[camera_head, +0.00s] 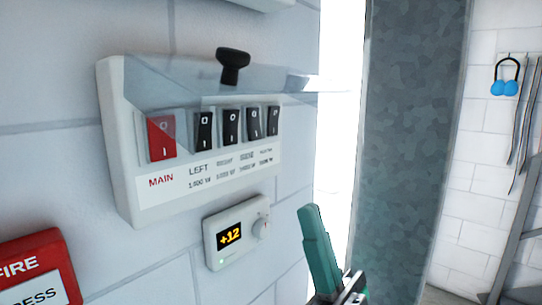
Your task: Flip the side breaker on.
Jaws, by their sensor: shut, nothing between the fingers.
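A white breaker panel (118,150) is on the wall at the left, with a red MAIN rocker (161,138) and several black rockers. The side breaker (254,123) is the black rocker above the SIDE label, fourth from the left. Its on or off position is too small to tell. A clear cover (185,84) with a black knob (232,66) sticks out from the panel's top, partly in front of the rockers' upper parts. My gripper (309,210) has teal fingers, is shut and empty, and is below and right of the panel, apart from it.
A white thermostat (237,232) reading +12 is on the wall under the panel, left of my gripper. A red FIRE box (40,268) is at lower left. A grey mottled panel (408,140) stands right of a bright opening.

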